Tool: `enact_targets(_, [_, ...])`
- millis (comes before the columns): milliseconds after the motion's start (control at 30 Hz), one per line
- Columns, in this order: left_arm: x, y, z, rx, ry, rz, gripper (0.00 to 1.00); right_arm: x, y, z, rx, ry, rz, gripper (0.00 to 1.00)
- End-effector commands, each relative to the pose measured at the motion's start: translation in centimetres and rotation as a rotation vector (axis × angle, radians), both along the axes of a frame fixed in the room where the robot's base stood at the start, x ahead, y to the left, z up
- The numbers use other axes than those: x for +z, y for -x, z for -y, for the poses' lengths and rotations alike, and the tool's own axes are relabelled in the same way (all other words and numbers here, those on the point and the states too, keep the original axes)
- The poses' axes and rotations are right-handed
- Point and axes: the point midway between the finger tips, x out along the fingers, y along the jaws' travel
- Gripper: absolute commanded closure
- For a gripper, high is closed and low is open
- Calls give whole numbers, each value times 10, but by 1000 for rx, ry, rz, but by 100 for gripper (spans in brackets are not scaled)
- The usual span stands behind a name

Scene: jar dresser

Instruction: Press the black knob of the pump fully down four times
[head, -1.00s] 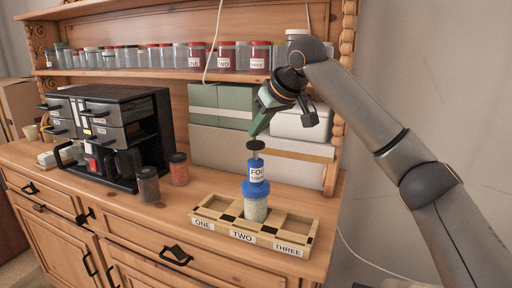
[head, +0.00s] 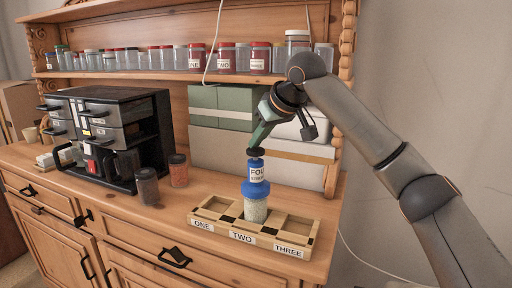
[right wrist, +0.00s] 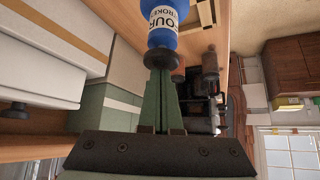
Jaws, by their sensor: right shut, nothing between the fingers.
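The pump (head: 256,190) has a blue body with a white label reading "FOUR" and a clear jar below. It stands upright in the middle compartment, marked TWO, of a wooden tray (head: 205,212). Its black knob (head: 255,152) sits close above the blue body, with little or no stem showing. My right gripper (head: 254,143) is shut and empty, pointing down with its green fingertips on the knob. In the right wrist view the closed fingers (right wrist: 159,74) meet the black knob (right wrist: 159,58) next to the blue body. My left gripper is out of view.
The compartments marked ONE and THREE are empty. A black coffee machine with drawers (head: 120,100) and two small jars (head: 147,188) stand to the left. Boxes (head: 222,107) stand behind the pump. Jars line the shelf (head: 150,75) above.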

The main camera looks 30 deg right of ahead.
Motion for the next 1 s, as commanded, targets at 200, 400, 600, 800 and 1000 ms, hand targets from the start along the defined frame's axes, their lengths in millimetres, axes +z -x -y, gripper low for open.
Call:
enact_targets(200, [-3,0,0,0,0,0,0,-6,0,0,1,1,-4,100])
enact_targets(400, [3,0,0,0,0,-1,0,-2,0,0,1,2,-5,100])
enact_targets(600, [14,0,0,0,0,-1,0,7,0,0,1,2,-5,100])
enact_targets(800, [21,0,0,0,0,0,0,14,0,0,1,1,-3,100])
enact_targets(1000, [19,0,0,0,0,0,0,23,0,-1,2,1,-2,100])
